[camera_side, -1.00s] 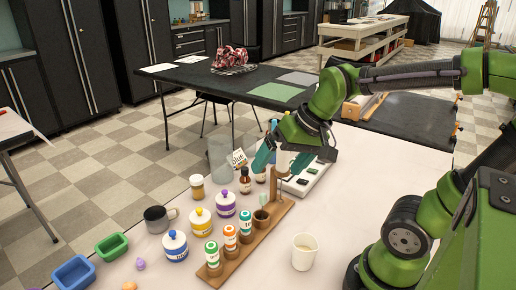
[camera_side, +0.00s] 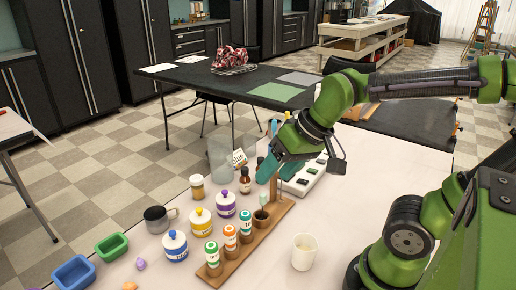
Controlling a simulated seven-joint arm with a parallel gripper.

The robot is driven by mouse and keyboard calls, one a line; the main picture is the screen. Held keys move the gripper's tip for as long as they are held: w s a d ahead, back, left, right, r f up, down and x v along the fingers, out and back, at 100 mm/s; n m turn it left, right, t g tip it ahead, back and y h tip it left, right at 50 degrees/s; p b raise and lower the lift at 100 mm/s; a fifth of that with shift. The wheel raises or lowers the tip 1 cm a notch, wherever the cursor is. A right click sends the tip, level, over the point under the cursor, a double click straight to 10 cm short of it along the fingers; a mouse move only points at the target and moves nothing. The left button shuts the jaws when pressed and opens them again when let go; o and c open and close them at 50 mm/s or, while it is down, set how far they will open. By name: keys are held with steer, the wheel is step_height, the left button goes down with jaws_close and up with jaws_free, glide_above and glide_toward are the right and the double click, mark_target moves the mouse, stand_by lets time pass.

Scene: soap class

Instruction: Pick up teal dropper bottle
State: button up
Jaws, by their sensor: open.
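A small white bottle with a teal cap and teal label, which I take as the teal dropper bottle (camera_side: 246,226), stands upright in the wooden rack (camera_side: 264,234). It is beside an orange-capped bottle (camera_side: 230,238) and a green-capped bottle (camera_side: 212,257). My gripper (camera_side: 267,168), with teal fingers, is open. It hangs above the back end of the rack, behind and up from the teal bottle and apart from it. One finger shows clearly; the other is mostly hidden.
Jars with yellow (camera_side: 200,221), blue (camera_side: 174,245) and purple (camera_side: 226,204) markings and a brown bottle (camera_side: 245,180) stand left.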

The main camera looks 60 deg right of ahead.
mark_target(245, 214)
steer(key=w+f+m+g+h, duration=0.2)
steer(key=w+g, duration=0.4)
steer(key=w, duration=0.3)
steer(key=f, duration=1.6)
steer(key=shift+s+a+f, duration=0.35)
steer(key=shift+f, duration=0.05)
steer(key=shift+c, duration=0.2)
steer(key=c, duration=0.6)
